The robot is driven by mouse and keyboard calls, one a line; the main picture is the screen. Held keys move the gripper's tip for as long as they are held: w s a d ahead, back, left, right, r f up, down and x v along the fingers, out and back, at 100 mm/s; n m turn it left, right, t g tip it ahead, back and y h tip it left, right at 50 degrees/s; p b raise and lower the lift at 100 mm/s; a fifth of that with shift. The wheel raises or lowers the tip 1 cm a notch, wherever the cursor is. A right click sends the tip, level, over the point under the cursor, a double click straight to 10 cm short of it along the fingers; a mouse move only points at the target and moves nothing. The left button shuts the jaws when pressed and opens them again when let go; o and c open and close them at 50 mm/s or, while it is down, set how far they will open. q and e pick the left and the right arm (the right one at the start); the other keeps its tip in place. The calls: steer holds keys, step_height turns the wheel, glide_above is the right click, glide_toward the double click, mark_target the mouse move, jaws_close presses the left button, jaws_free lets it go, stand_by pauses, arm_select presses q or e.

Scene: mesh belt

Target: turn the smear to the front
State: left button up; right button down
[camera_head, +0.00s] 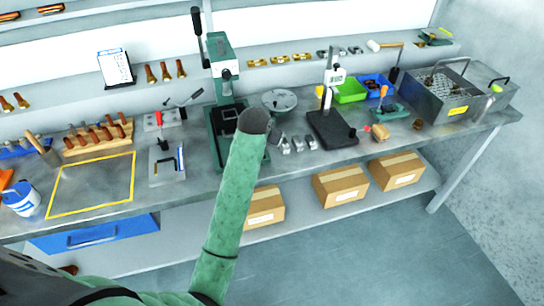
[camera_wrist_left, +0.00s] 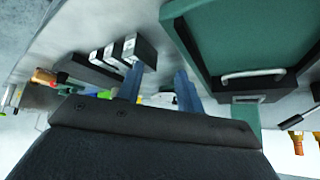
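Small grey metal blocks stand in a short row on the bench, right of the green press, in the head view (camera_head: 297,144). They also show in the left wrist view (camera_wrist_left: 143,50), dark on one side and pale on another. I cannot make out a smear on any of them. My left gripper (camera_wrist_left: 160,70) has its two blue-grey fingers apart, with nothing seen held between them. Its left finger overlaps the nearest block in the picture; I cannot tell whether they touch. In the head view the green arm hides this gripper. My right gripper is not in view.
The green press (camera_head: 221,75) stands close beside the blocks; its base (camera_wrist_left: 240,40) fills the wrist view's upper right. A round metal plate (camera_head: 279,101) lies behind and a black-based stand (camera_head: 331,128) to the right. A yellow-outlined area (camera_head: 92,184) at left is clear.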

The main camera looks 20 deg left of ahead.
arm_select(q)
steer(key=shift+t, duration=0.3)
steer(key=shift+s+d+f+b, duration=0.1)
steer(key=shift+s+d+b, duration=0.2)
steer(key=shift+s, duration=0.55)
steer(key=shift+s+d+f+b, duration=0.1)
steer(key=shift+s+d, duration=0.35)
steer(key=shift+s, duration=0.4)
steer(key=shift+s+d+f+b, duration=0.1)
steer(key=shift+s+d+b, duration=0.2)
steer(key=shift+s, duration=0.55)
